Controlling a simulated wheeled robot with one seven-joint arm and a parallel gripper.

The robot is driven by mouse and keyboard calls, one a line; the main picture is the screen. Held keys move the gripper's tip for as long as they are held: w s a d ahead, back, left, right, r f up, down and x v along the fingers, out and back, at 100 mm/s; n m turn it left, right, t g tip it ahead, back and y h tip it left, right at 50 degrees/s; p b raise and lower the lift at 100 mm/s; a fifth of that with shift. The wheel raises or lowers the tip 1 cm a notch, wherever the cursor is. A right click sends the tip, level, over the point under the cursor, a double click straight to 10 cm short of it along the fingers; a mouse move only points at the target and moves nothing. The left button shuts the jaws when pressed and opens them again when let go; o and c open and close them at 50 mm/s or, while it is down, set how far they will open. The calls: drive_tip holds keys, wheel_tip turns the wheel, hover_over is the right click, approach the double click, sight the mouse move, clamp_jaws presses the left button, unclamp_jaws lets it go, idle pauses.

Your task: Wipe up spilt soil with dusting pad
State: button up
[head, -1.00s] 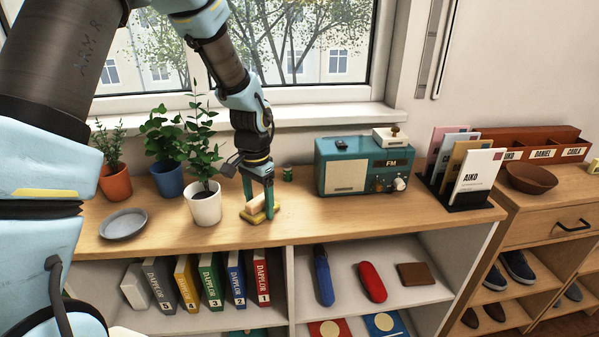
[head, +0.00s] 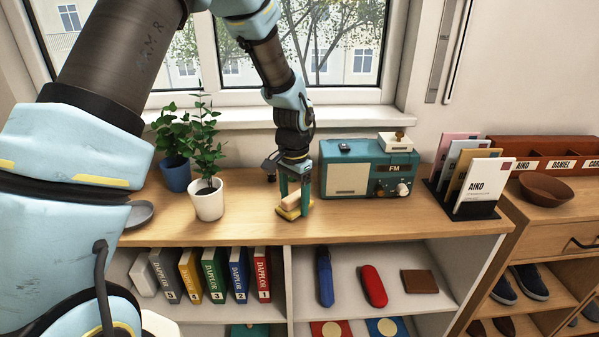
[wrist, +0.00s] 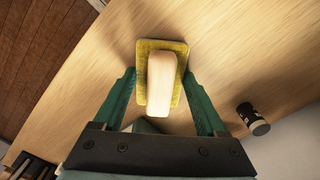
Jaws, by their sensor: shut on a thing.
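The dusting pad (head: 290,212) is a yellow pad with a pale wooden handle on top. It is at the wooden cabinet top (head: 400,225), between the white plant pot and the radio; I cannot tell whether it touches the surface. My gripper (head: 295,198) points down and is shut on the pad's handle. In the wrist view the pad (wrist: 144,92) lies between the green fingers of my gripper (wrist: 158,82). I can make out no spilt soil; my arm and gripper hide part of the top.
A white pot with a plant (head: 207,203) stands left of the pad, a blue pot (head: 174,174) behind it. A grey dish (head: 140,213) is partly hidden by my arm. A teal radio (head: 350,172) stands close right. A small dark cylinder (wrist: 252,119) stands near my gripper.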

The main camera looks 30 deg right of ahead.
drive_tip(key=shift+w+a+r, duration=0.1)
drive_tip(key=shift+a+r, duration=0.1)
drive_tip(key=shift+r, duration=1.05)
drive_tip(key=shift+d+r+p, duration=0.15)
drive_tip(key=shift+r+p, duration=0.55)
drive_tip(key=shift+p, duration=0.1)
drive_tip(key=shift+r+p, duration=1.35)
drive_tip(key=shift+r, duration=0.6)
